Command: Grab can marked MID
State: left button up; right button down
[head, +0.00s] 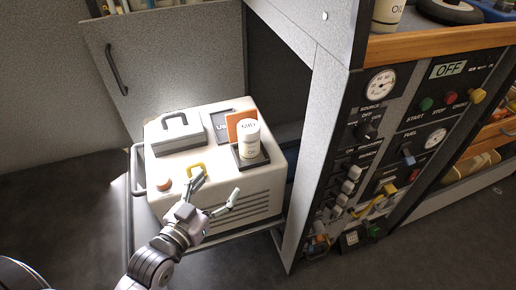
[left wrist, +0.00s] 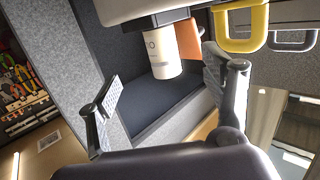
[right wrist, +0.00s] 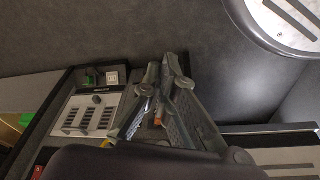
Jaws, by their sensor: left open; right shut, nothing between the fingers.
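The can marked MID (head: 249,140) is a cream cylinder standing upright in a dark square holder (head: 262,161) on top of a white box-shaped unit. In the left wrist view the can (left wrist: 163,55) appears upside down, with part of its lettering showing. My left gripper (head: 219,186) is open and empty, in front of the unit and to the lower left of the can, apart from it. Its two fingers also show in the left wrist view (left wrist: 165,100), the can lying beyond them. My right gripper (right wrist: 158,85) is shut and empty, away from the can.
A tall control cabinet (head: 340,150) stands to the right.

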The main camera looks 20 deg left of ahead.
aim_at(243, 136)
pick_arm(q)
jog(key=shift+t, duration=0.7)
jog(key=w+r, duration=0.1)
jog(key=w, duration=0.2)
jog(key=w+d+r, duration=0.1)
jog(key=w, duration=0.3)
jog(key=w+d+r+b, duration=0.1)
jog(key=w, duration=0.3)
jog(key=shift+r, duration=0.2)
jog(key=w, duration=0.1)
jog(key=w+d, duration=0.1)
jog(key=w, duration=0.1)
jog(key=w+r+b, duration=0.1)
jog(key=w, duration=0.1)
jog(key=shift+d, duration=0.15)
jog(key=shift+w+d, duration=0.1)
jog(key=shift+w, duration=0.4)
pick_arm(e)
jog(key=w+v, duration=0.1)
jog(key=v, duration=0.5)
jog(key=shift+w, duration=0.25)
pick_arm(q)
jog(key=shift+c, duration=0.4)
pick_arm(e)
jog(key=shift+d+r, duration=0.1)
jog(key=shift+r, duration=0.05)
pick_arm(q)
jog(key=c, duration=1.5)
jog(key=shift+r, duration=0.1)
jog(key=shift+c, duration=0.3)
